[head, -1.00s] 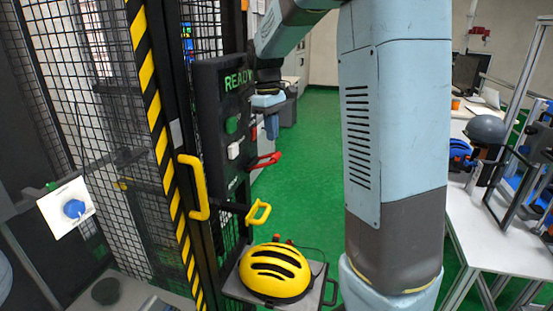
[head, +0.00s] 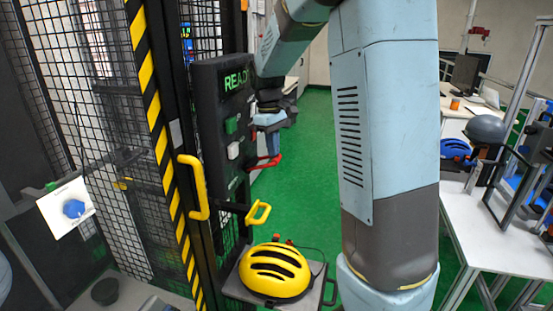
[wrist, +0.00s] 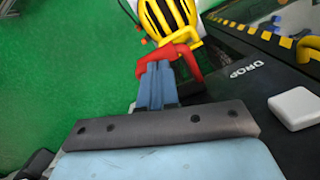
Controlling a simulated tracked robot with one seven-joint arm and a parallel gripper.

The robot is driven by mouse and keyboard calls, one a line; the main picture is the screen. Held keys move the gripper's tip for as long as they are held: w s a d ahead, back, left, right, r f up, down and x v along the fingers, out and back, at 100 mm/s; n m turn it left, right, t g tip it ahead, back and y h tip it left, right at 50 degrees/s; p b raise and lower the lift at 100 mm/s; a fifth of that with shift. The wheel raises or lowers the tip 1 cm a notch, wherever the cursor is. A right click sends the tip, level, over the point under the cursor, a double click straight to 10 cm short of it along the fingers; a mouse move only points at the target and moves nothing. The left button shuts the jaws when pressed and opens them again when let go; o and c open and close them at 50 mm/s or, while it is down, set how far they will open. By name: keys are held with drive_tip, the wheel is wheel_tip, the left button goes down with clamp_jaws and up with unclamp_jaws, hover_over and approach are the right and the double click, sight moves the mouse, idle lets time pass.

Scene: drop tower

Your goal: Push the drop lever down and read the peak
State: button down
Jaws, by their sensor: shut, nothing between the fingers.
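The black control panel (head: 215,150) stands on the cage post, and its display (head: 236,79) shows green text that reads READY. The red drop lever (head: 265,162) sticks out from the panel's lower right side. In the wrist view the red lever (wrist: 187,55) lies just beyond my fingertips, with the "DROP" label (wrist: 247,70) to its right. My gripper (wrist: 157,75) is shut and empty. In the head view my gripper (head: 272,142) is just above the lever. I cannot tell whether they touch.
A white button (head: 234,150) and a green button (head: 231,125) are on the panel. A yellow helmet (head: 273,270) sits below the lever. A yellow handle (head: 193,188) is on the cage door. A white bench (head: 490,215) stands right. Green floor is open behind.

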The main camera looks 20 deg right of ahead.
sight(273, 160)
drive_tip(key=shift+f, duration=2.2)
